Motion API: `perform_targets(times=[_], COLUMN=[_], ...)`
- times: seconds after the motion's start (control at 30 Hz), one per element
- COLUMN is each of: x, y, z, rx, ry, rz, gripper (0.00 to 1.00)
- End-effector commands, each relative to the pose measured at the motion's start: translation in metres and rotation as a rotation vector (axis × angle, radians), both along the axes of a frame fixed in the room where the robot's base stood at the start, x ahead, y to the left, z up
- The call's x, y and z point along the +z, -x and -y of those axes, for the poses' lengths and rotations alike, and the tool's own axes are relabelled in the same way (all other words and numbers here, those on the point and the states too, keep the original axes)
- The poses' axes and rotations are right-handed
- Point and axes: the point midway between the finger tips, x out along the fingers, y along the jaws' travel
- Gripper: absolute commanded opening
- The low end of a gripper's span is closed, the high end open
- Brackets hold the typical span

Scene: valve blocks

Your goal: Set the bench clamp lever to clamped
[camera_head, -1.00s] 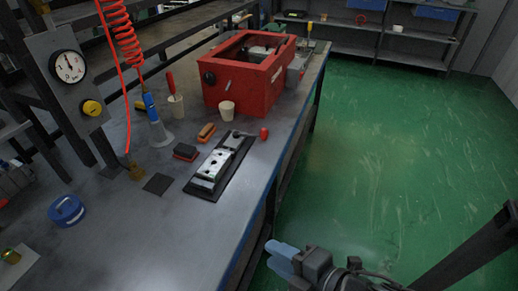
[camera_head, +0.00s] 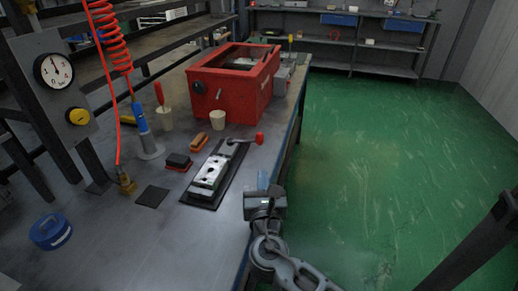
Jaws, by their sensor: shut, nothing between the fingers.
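The bench clamp is a silver valve block (camera_head: 210,172) on a black base plate (camera_head: 203,203) on the bench. My wrist hides part of the bench edge.
A red open box (camera_head: 233,97) stands behind the clamp, with a beige cup (camera_head: 218,120) in front of it. A gauge panel (camera_head: 55,75) and red coiled hose are further left.

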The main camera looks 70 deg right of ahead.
Motion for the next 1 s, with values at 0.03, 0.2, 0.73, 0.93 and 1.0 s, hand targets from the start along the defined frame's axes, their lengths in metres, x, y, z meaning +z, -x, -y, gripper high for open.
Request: perform_targets(times=[0.03, 0.2, 0.73, 0.93, 1.0], x=[0.0, 0.0, 0.002, 0.001, 0.001], y=[0.0, 0.0, -0.03, -0.043, -0.047], z=[0.0, 0.0, 0.073, 0.105, 0.114], rx=[0.001, 0.002, -0.001, 0.0, 0.001], ry=[-0.001, -0.002, -0.003, -0.003, -0.004], rz=[0.001, 0.001, 0.005, 0.003, 0.004], gripper=[0.0, 0.0, 0.0, 0.0, 0.0])
